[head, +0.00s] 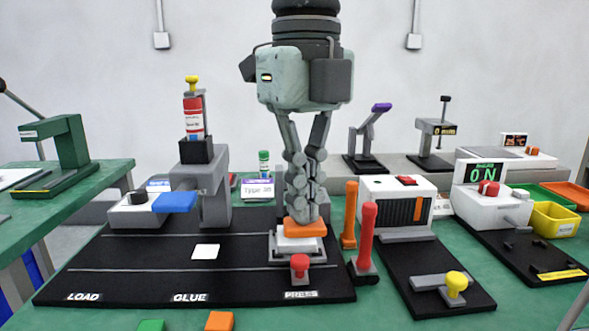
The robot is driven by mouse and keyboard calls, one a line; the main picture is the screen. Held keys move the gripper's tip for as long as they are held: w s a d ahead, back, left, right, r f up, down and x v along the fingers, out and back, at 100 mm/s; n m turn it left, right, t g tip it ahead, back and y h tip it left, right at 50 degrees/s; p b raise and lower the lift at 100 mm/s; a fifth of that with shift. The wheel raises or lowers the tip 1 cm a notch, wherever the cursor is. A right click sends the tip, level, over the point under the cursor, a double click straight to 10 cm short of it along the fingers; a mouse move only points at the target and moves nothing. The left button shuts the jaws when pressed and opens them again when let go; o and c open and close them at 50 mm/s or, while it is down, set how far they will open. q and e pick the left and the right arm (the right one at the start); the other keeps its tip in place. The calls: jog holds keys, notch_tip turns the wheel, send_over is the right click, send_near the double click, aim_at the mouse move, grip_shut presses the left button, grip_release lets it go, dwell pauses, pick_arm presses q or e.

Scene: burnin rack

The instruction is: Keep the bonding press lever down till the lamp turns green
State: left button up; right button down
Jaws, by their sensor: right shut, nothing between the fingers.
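The bonding press (298,246) stands at the PRESS end of a black board. An orange pad (305,228) lies on top of it, apparently the press lever's handle. My right gripper (304,216) comes straight down from above. Its fingers are shut and empty, with the tips at the pad and seeming to touch it. The fingers hide part of the press behind them, so the lever's full shape cannot be told. A red dome (300,262), apparently the lamp, sits in front of the press and shows red, not green. My left gripper is not in view.
A white square (205,252) lies mid-board. A glue stand (203,180) with a blue pad (175,202) stands left. Close right are a red upright handle (366,236), an orange one (350,214) and a white unit (398,200). Open board lies left of the press.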

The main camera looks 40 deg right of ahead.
aim_at(305, 232)
jog(key=shift+f, duration=0.15)
jog(key=shift+s+a+f+b, duration=0.1)
jog(key=shift+s+f+b, duration=0.05)
jog(key=shift+f+b, duration=1.5)
jog(key=shift+f, duration=0.1)
jog(key=shift+f, duration=0.2)
jog(key=shift+r, duration=0.1)
jog(key=shift+s, duration=0.1)
dwell(1.9)
dwell(0.4)
